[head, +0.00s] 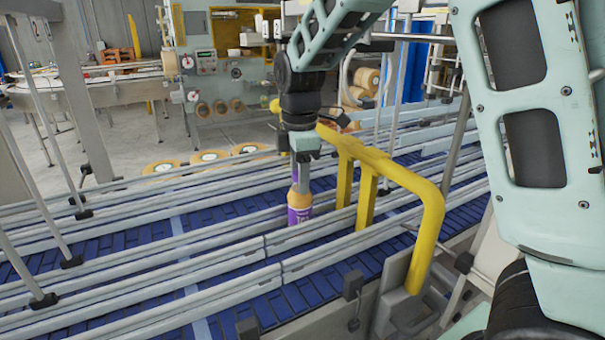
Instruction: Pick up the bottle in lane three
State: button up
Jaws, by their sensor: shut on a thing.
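One bottle (299,209) with a purple label and an orange-tan upper part stands upright in a lane of the blue conveyor (225,227), between two metal guide rails. My gripper (303,172) points straight down over it and is shut on its upper part. The bottle's top is hidden by the fingers, and its base is partly hidden by the near rail. I cannot tell whether the base touches the belt.
Long grey guide rails (180,263) divide the belt into several lanes. A yellow tubular guard rail (405,178) stands just right of my gripper. Metal posts (33,180) rise at the left. A machine panel (207,64) and several orange-tan rolls (208,156) are behind.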

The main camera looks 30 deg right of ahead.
jog(key=o, duration=1.3)
jog(key=shift+c, duration=0.2)
jog(key=shift+r, duration=0.1)
notch_tip(320, 180, up, 17)
jog(key=b, duration=0.4)
jog(key=shift+s, duration=0.1)
